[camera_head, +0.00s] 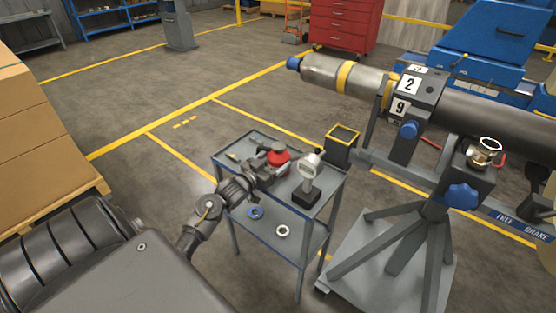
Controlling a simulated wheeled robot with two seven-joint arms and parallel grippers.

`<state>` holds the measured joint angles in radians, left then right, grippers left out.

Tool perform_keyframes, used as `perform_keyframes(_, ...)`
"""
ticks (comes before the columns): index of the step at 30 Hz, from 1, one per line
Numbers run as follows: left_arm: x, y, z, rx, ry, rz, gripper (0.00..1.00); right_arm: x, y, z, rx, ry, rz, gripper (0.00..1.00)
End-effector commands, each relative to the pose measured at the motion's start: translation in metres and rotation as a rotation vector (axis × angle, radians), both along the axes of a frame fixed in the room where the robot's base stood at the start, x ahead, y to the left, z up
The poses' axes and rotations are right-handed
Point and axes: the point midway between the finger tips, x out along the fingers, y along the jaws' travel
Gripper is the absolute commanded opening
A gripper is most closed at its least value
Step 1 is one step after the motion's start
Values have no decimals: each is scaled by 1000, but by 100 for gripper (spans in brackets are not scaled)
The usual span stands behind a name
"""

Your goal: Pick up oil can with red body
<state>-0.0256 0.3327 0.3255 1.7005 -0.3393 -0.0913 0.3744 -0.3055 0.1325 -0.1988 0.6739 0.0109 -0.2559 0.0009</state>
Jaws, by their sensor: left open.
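The oil can with the red body (281,157) stands on the top shelf of a small grey cart (331,189). Only its rounded red body shows clearly; its left and near side is partly hidden by my gripper. My left gripper (267,165) is over the cart's top, right at the can's left and near side. It is open. I cannot tell whether its fingers touch the can or are around it. My right gripper is out of view.
A white-headed gauge on a black base (308,180) stands close right of the can. Blue (256,212) and pale (282,230) rings lie on the lower shelf. A rotor stand (432,225) is at right; stacked boxes (35,140) are at left.

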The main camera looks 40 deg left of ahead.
Motion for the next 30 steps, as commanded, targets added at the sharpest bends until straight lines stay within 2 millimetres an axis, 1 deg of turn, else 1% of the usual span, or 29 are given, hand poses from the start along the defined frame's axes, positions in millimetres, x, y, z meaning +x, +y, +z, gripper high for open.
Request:
perform_keyframes(3, 0, 0, 0, 0, 0, 0, 76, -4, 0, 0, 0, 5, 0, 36)
perform_keyframes(9, 0, 0, 0, 0, 0, 0, 50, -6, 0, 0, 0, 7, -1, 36)
perform_keyframes(11, -1, 0, 0, 0, 0, 0, 42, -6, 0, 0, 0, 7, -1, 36)
perform_keyframes(12, 0, 0, 1, 0, -2, 0, 40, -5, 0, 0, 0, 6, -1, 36)
perform_keyframes(18, -1, 0, 1, 0, -2, 1, 40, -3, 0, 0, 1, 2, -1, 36)
perform_keyframes(22, 0, 1, 6, 1, -4, 0, 40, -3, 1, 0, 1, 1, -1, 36)
perform_keyframes(26, 0, 1, 20, 4, -5, 0, 40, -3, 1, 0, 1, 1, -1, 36)
perform_keyframes(28, 0, 1, 33, 4, -6, 0, 40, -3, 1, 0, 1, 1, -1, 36)
perform_keyframes(29, -4, 0, 38, 4, -6, -1, 40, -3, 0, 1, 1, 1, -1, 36)
perform_keyframes(30, -11, -1, 45, 3, -4, 0, 40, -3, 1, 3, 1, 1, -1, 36)
